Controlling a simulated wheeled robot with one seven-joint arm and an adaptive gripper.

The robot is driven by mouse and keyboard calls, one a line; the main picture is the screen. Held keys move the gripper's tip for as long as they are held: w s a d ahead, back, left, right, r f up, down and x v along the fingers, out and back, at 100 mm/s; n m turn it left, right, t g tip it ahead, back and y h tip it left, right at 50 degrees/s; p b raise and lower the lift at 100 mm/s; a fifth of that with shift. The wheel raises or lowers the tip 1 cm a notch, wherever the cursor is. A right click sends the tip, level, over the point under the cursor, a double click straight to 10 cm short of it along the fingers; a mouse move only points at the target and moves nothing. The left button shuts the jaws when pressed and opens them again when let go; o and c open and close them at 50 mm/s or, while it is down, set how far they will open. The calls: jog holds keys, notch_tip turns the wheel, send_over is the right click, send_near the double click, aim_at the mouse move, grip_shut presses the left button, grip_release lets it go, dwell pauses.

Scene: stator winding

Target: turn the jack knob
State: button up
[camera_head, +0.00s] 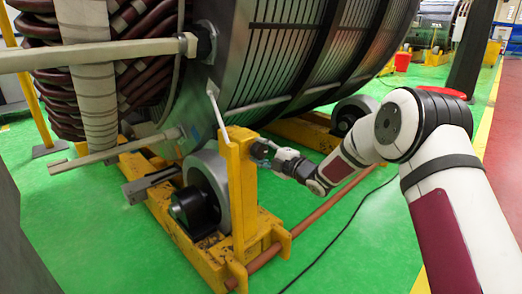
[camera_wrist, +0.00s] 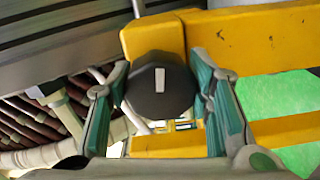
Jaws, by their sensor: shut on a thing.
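The jack knob is a dark, many-sided knob (camera_wrist: 158,100) with a pale rectangular mark on its face. It sits against the yellow jack post (camera_wrist: 245,40) in the wrist view. My gripper (camera_wrist: 160,92) has one teal-lined finger on each side of the knob, shut on it. In the head view my gripper (camera_head: 270,158) is at the upper right side of the yellow jack post (camera_head: 240,190). There the knob is mostly hidden by the fingers.
The large stator (camera_head: 290,55) rests above on rollers (camera_head: 207,185) in a yellow cradle. A brown rod (camera_head: 325,215) and a black cable (camera_head: 345,228) lie low at the right. Green floor (camera_head: 350,255) is open there. A red round object (camera_head: 443,93) stands behind my arm.

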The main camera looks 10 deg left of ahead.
jog(key=m+p, duration=0.1)
jog(key=m, duration=0.3)
jog(key=shift+m, duration=0.4)
jog(key=m+p, duration=0.2)
jog(key=m, duration=0.2)
jog(key=shift+f, duration=0.2)
jog(key=m+p, duration=0.2)
jog(key=m, duration=0.3)
jog(key=shift+s, duration=0.15)
jog(key=m, duration=0.2)
jog(key=m+p, duration=0.1)
jog(key=m, duration=0.1)
jog(key=shift+s+a+f+m, duration=0.1)
jog(key=shift+a+m, duration=0.05)
jog(key=shift+m, duration=0.15)
jog(key=m+p, duration=0.1)
jog(key=m, duration=0.2)
jog(key=shift+s+m, duration=0.1)
jog(key=shift+m, duration=0.2)
jog(key=m+p, duration=0.1)
jog(key=m, duration=0.3)
jog(key=shift+s+a, duration=0.1)
jog(key=m, duration=0.4)
jog(key=shift+r+m, duration=0.2)
jog(key=shift+m, duration=1.7)
jog(key=shift+s+a, duration=0.1)
